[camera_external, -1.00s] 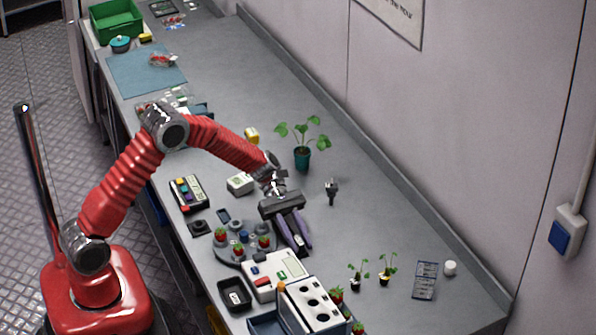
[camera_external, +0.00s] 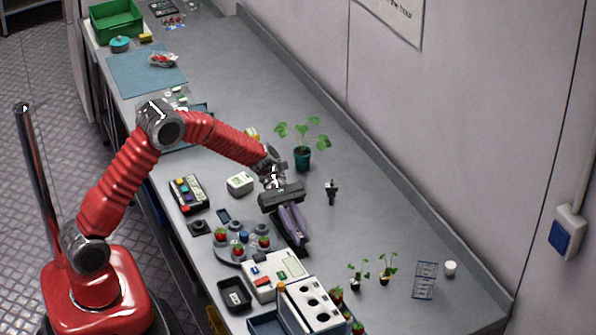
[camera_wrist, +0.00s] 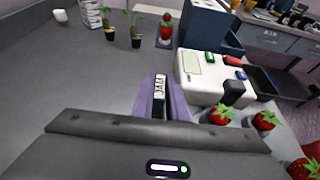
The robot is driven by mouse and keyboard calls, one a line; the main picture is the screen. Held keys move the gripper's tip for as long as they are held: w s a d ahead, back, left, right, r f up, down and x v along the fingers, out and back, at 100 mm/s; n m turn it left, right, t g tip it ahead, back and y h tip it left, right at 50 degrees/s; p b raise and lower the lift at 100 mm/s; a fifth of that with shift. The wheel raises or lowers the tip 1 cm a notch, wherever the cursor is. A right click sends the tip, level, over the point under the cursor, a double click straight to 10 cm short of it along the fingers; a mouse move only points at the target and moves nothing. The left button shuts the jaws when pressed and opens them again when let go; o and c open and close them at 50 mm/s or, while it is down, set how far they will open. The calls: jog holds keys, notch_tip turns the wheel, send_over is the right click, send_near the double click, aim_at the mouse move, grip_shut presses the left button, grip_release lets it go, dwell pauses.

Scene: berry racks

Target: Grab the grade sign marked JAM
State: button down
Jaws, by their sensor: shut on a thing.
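The grade sign marked JAM (camera_wrist: 159,84) shows in the wrist view between the two purple fingers of my gripper (camera_wrist: 161,96), with its lettering turned sideways. My gripper also shows in the external view (camera_external: 294,226), pointing down at the grey bench beside the round berry stand. The fingers are shut on the sign. In the external view the sign is hidden by the fingers. I cannot tell whether the sign still touches the bench.
A white device with buttons (camera_external: 275,274) and a round stand with strawberries (camera_external: 236,254) are close to my gripper. A white rack with holes (camera_external: 314,306) is near the front. Seedlings (camera_external: 386,270) stand to the right. A potted plant (camera_external: 303,158) stands behind.

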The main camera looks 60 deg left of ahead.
aim_at(299, 233)
notch_tip(299, 233, up, 7)
jog(key=shift+r, duration=0.15)
